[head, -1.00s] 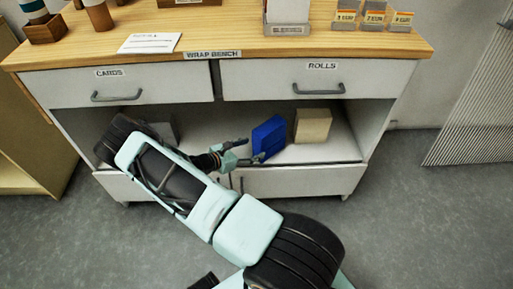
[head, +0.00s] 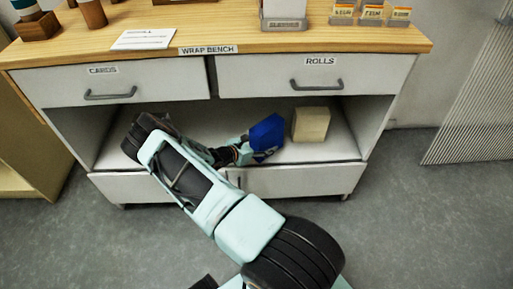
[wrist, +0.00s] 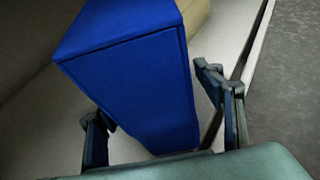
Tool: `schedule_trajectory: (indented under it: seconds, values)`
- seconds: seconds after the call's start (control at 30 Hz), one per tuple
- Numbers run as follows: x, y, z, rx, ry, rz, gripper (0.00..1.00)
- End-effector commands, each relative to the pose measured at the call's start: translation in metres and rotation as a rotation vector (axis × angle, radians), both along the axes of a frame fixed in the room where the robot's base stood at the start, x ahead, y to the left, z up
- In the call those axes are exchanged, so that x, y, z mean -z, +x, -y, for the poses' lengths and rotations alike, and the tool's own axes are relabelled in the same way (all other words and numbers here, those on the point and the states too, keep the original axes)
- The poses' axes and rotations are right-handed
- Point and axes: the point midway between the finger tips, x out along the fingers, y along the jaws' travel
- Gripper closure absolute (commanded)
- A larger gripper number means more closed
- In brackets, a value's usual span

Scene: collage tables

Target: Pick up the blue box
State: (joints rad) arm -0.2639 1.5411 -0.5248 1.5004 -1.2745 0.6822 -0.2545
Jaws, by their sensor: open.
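The blue box (head: 267,133) stands on the open shelf of the wrap bench, left of a tan box. In the wrist view the blue box (wrist: 140,85) fills the middle and reaches down between the fingers. My gripper (wrist: 160,105) is open, with one finger to each side of the box. The right finger is close to the box's side; whether either finger touches it I cannot tell. In the head view my gripper (head: 256,147) overlaps the lower left of the box and hides part of it.
The tan box (head: 311,124) stands just right of the blue box. Two drawers, CARDS (head: 108,84) and ROLLS (head: 317,77), sit above the shelf. The shelf's right part (head: 340,140) is clear. A low front panel (head: 300,181) runs below the shelf.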

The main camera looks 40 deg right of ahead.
Motion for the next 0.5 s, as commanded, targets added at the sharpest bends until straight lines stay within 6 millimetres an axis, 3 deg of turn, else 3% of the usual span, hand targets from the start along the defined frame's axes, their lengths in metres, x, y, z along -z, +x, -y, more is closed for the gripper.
schedule_trajectory:
  seconds: [0.2,0.5]
  values:
    - [0.007,0.003,0.015,-0.001,0.000,0.000,0.38]
    - [0.006,0.003,0.016,-0.001,0.000,-0.001,0.38]
